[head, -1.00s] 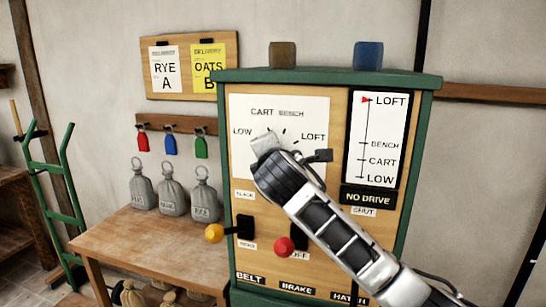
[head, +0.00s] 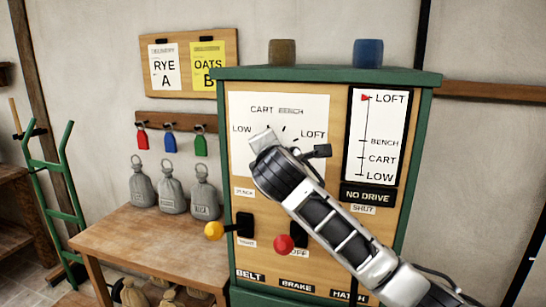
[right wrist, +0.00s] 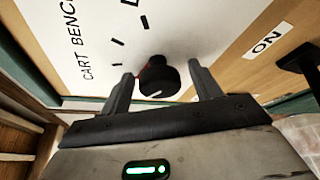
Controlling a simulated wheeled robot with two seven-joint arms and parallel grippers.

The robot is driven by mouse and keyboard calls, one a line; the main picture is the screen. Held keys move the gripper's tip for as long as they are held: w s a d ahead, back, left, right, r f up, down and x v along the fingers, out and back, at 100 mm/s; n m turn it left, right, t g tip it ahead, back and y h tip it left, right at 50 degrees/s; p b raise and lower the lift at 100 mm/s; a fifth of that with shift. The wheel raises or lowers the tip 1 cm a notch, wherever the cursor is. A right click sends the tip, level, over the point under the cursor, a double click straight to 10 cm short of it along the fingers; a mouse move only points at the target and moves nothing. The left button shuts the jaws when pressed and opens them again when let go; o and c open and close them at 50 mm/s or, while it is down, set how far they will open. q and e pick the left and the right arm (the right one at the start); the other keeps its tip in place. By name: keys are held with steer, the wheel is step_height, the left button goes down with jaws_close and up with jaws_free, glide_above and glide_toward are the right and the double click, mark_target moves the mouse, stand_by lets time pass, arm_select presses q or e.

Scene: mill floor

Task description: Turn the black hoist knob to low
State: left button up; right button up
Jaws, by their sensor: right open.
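The black hoist knob (right wrist: 158,82) sits on a white dial plate (head: 300,105) marked LOW, CART, BENCH and LOFT. In the right wrist view it has a white line on its face, and a little red shows beside it. My right gripper (right wrist: 161,77) is open, with one finger on each side of the knob and visible gaps between. In the head view my right gripper (head: 262,142) covers the knob and part of the dial. The level gauge (head: 376,135) beside it has its red pointer at LOFT. My left gripper is not in view.
Below the dial, a yellow-ball lever (head: 214,231) and a red-ball lever (head: 283,244) stick out of the cabinet front. A sign (head: 367,196) reads NO DRIVE. A wooden bench (head: 140,238) with grey sacks stands to the left, near a green hand truck (head: 50,180).

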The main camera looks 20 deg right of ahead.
arm_select(q)
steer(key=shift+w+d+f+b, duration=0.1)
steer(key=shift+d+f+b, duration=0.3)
steer(key=shift+b, duration=0.7)
arm_select(e)
steer(key=v, duration=1.6)
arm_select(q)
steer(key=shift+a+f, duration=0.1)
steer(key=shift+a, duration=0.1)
arm_select(e)
steer(key=shift+w, duration=0.1)
